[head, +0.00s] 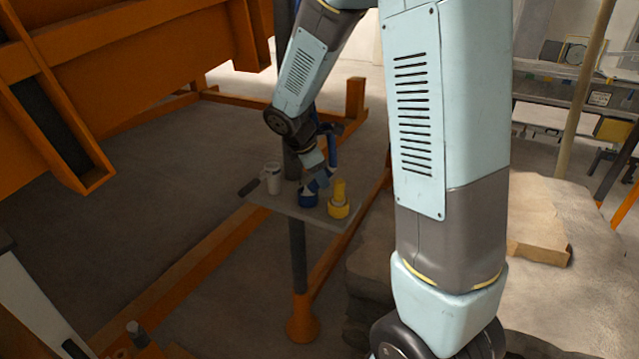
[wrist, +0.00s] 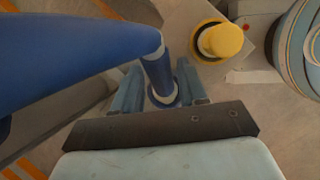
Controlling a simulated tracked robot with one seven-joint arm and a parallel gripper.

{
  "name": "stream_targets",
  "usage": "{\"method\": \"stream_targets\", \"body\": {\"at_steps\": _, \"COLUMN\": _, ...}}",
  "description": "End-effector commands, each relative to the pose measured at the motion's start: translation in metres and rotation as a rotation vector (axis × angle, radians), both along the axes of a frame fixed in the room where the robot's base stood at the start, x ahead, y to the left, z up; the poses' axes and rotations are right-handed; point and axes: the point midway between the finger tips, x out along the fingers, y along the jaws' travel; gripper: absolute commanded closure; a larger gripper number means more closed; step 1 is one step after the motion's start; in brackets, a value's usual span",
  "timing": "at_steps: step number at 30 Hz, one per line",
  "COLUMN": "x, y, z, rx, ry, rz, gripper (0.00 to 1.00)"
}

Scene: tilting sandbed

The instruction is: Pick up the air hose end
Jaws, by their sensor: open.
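The air hose end shows in the wrist view as a blue upright cylinder (wrist: 159,75) with a pale band at its top, standing in a round blue base. A thick blue hose runs from it to the left. My gripper (wrist: 160,92) is open, with one finger on each side of the cylinder; I cannot tell whether either touches it. In the head view my gripper (head: 317,182) is low over the small grey shelf, by the blue base (head: 307,199). Part of the blue hose (head: 332,140) rises behind it, and my wrist hides the rest.
A yellow knob on a yellow ring (head: 339,204) stands close to the right of the gripper, also in the wrist view (wrist: 220,41). A white cup (head: 272,178) stands on the left of the grey shelf (head: 286,207). Orange beams (head: 193,269) and rocks (head: 372,257) surround the post.

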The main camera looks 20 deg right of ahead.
Motion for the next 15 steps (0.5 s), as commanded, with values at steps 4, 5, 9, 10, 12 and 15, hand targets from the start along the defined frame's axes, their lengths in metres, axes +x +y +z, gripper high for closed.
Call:
{"method": "stream_targets", "body": {"at_steps": 4, "x": 0.003, "y": -0.005, "z": -0.021, "rx": 0.0, "ry": 0.004, "rz": 0.001, "gripper": 0.58}}
{"method": "stream_targets", "body": {"at_steps": 5, "x": 0.004, "y": -0.007, "z": -0.025, "rx": -0.001, "ry": 0.004, "rz": 0.0, "gripper": 0.58}}
{"method": "stream_targets", "body": {"at_steps": 9, "x": 0.006, "y": -0.012, "z": -0.037, "rx": 0.0, "ry": 0.002, "rz": 0.0, "gripper": 0.58}}
{"method": "stream_targets", "body": {"at_steps": 10, "x": 0.007, "y": -0.012, "z": -0.038, "rx": 0.0, "ry": 0.002, "rz": 0.0, "gripper": 0.58}}
{"method": "stream_targets", "body": {"at_steps": 12, "x": 0.007, "y": -0.013, "z": -0.04, "rx": 0.0, "ry": 0.001, "rz": 0.0, "gripper": 0.58}}
{"method": "stream_targets", "body": {"at_steps": 15, "x": 0.007, "y": -0.013, "z": -0.04, "rx": 0.001, "ry": 0.0, "rz": 0.0, "gripper": 0.58}}
